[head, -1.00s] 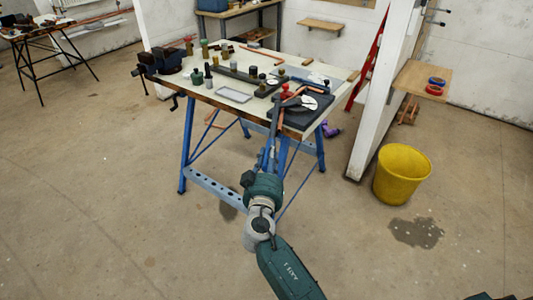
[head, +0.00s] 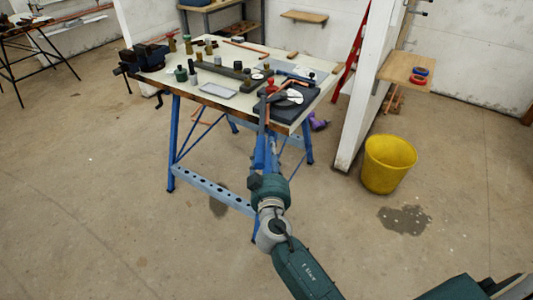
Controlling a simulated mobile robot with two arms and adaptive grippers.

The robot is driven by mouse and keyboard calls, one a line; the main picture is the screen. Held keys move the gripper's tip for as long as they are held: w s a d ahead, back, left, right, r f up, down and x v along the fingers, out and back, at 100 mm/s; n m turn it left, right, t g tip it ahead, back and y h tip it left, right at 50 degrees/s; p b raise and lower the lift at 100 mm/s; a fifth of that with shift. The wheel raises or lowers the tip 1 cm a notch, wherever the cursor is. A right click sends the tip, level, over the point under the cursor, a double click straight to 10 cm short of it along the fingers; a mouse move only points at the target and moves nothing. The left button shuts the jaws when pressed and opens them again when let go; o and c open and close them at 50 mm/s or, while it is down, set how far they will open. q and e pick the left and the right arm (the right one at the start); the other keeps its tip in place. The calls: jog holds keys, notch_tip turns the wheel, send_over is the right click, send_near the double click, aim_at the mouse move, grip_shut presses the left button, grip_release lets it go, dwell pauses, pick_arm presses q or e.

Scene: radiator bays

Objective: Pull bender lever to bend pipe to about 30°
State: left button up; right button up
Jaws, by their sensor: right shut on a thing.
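The bender (head: 291,104) is a dark block with a white disc (head: 293,96) on top, at the right front of the workbench. My right arm reaches up to it from the lower right. My right gripper (head: 267,99) is at the left side of the bender, small in view, and is shut on the bender lever. The lever is mostly hidden by the gripper. A copper-coloured pipe (head: 287,88) shows at the bender; its bend angle is too small to read. My left gripper is not in view.
The workbench (head: 221,105) has blue legs and holds a grey tray (head: 218,90), several small fittings and a dark vise (head: 143,58). A white partition (head: 369,100) stands to the right. A yellow bucket (head: 388,165) stands on the floor, with open floor in front.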

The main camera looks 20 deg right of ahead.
jog(key=v, duration=1.1)
jog(key=shift+s, duration=0.4)
jog(key=shift+s+a, duration=0.1)
jog(key=shift+a, duration=0.1)
